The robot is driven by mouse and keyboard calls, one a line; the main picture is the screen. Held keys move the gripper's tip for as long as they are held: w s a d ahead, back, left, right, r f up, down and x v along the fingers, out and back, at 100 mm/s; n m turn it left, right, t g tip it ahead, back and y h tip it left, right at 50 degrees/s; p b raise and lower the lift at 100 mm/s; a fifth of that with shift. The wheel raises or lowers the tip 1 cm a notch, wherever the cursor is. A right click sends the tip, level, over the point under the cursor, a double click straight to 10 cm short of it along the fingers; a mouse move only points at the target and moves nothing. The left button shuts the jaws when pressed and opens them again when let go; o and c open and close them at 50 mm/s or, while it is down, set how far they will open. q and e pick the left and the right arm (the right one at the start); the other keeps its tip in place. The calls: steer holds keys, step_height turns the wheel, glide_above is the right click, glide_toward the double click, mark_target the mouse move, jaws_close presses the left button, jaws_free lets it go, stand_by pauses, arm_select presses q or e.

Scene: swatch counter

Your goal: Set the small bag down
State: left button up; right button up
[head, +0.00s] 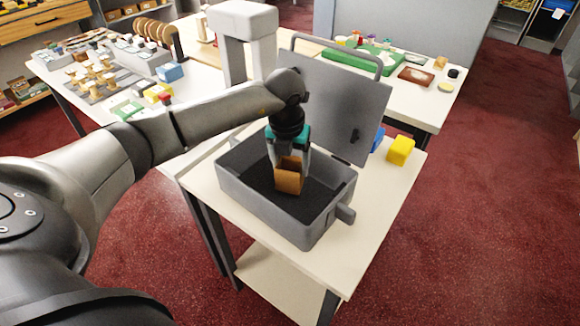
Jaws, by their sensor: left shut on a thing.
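The small bag (289,180) is brown and box-shaped. My left gripper (288,163) reaches down from above with its fingers shut on the bag's upper part. The bag is inside an open grey case (265,213) with a dark lining. I cannot tell whether its bottom touches the lining. The case's lid (340,105) stands up at the back. My right gripper is not in view.
The case sits on a white table (370,235). A yellow block (400,150) and a partly hidden blue block (377,139) stand right of the lid. A grey arch (243,40) and cluttered tables are behind. Free tabletop lies right of the case.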

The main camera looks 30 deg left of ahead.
mark_target(288, 190)
arm_select(q)
steer(key=shift+f, duration=0.35)
steer(key=shift+f, duration=0.2)
steer(key=o, duration=1.2)
steer(key=shift+r, duration=0.1)
steer(key=shift+o, duration=0.2)
steer(key=shift+r, duration=0.35)
step_height(288, 190, up, 12)
steer(key=s+p, duration=0.1)
steer(key=p, duration=0.1)
steer(key=shift+s+d+f, duration=0.2)
steer(key=shift+s+f, duration=0.05)
steer(key=shift+s, duration=0.1)
